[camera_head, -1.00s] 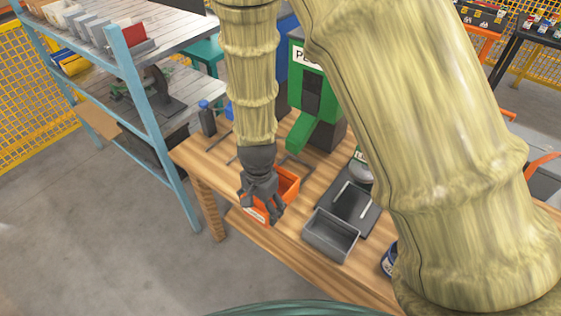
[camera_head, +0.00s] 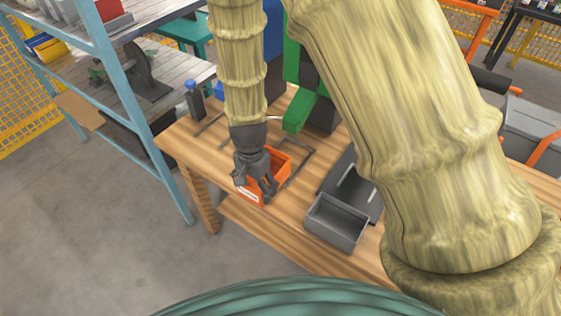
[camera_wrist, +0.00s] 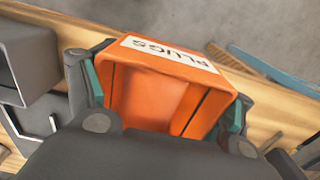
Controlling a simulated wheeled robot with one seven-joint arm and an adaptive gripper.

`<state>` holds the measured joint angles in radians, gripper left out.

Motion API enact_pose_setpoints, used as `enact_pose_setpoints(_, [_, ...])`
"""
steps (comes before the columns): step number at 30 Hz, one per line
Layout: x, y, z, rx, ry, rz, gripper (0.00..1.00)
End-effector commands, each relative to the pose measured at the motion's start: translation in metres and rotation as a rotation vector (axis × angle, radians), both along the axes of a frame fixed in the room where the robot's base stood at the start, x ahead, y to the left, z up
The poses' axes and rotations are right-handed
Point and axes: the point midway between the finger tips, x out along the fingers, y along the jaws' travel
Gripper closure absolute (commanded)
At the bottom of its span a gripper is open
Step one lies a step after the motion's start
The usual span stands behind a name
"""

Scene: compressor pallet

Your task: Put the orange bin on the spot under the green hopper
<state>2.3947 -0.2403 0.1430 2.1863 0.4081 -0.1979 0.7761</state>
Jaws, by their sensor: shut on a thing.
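The orange bin (camera_head: 281,166) is at the left part of the wooden table, near its front edge. In the wrist view the bin (camera_wrist: 155,92) carries a white label reading PLUGS. My gripper (camera_head: 257,188) is shut on the bin, with teal-padded fingers on opposite sides of it. I cannot tell whether the bin touches the table. The green hopper (camera_head: 300,112) stands behind and to the right of the bin, its chute sloping down toward the front. A dark frame (camera_head: 305,166) lies on the table below the chute, just right of the bin and partly hidden by it.
A grey bin (camera_head: 336,222) stands on the table to the right, in front of a dark scale-like plate (camera_head: 345,178). A dark bottle (camera_head: 195,104) stands at the back left. A blue-framed shelf (camera_head: 128,90) is left of the table. My arm hides much of the right.

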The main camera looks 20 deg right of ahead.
Motion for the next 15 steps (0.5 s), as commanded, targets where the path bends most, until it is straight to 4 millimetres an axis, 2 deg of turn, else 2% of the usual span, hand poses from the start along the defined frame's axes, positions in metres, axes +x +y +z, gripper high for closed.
enact_pose_setpoints(15, [0.075, -0.073, -0.006, 0.001, -0.001, -0.003, 0.58])
